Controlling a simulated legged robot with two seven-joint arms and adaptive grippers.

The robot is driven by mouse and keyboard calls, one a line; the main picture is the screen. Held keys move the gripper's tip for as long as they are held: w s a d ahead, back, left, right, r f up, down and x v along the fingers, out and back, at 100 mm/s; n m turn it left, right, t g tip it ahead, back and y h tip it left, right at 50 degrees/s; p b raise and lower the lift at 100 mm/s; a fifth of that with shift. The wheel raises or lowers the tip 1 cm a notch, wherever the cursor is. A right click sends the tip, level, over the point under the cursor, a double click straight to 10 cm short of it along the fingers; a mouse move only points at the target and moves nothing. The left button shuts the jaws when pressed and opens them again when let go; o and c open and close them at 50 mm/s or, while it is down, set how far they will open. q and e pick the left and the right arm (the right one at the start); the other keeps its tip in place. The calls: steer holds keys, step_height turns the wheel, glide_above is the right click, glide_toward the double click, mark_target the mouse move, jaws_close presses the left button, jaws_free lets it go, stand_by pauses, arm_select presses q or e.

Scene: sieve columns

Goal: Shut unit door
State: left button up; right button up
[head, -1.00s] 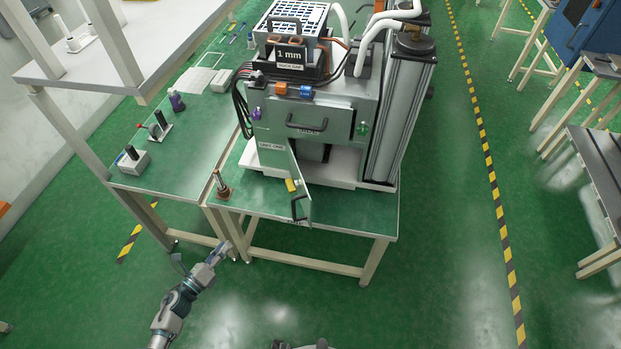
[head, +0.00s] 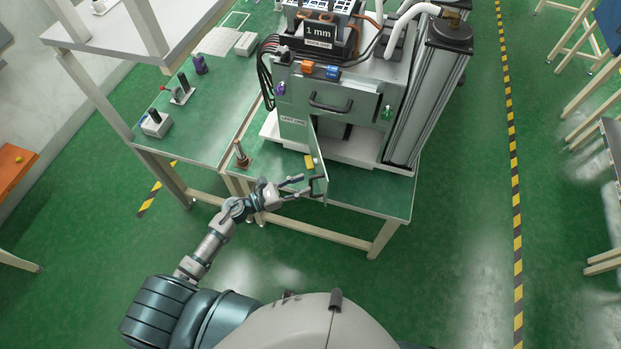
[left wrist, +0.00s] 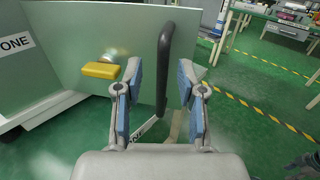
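The unit (head: 345,100) stands on a green-topped table, and its lower door (head: 319,172) is swung open toward me. In the left wrist view the door (left wrist: 85,45) is a grey-green panel with a yellow latch (left wrist: 101,70) and a black upright handle (left wrist: 164,65). My left gripper (head: 301,187) is at the door's free edge. In the left wrist view its blue-padded fingers (left wrist: 160,90) are spread apart, with the handle between and just beyond them; I cannot tell if either finger touches it. My right gripper is not in view.
A brown-based metal post (head: 241,156) stands on the table's left part, near the door. A side bench (head: 200,125) with small fixtures adjoins on the left. A drawer handle (head: 330,104) is above the door opening.

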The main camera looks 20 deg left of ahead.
mark_target(311, 182)
arm_select(q)
steer(key=x, duration=0.3)
steer(key=shift+w+d, duration=0.1)
steer(key=shift+d, duration=0.5)
steer(key=shift+a, duration=0.1)
jaws_close()
steer(key=shift+a, duration=0.2)
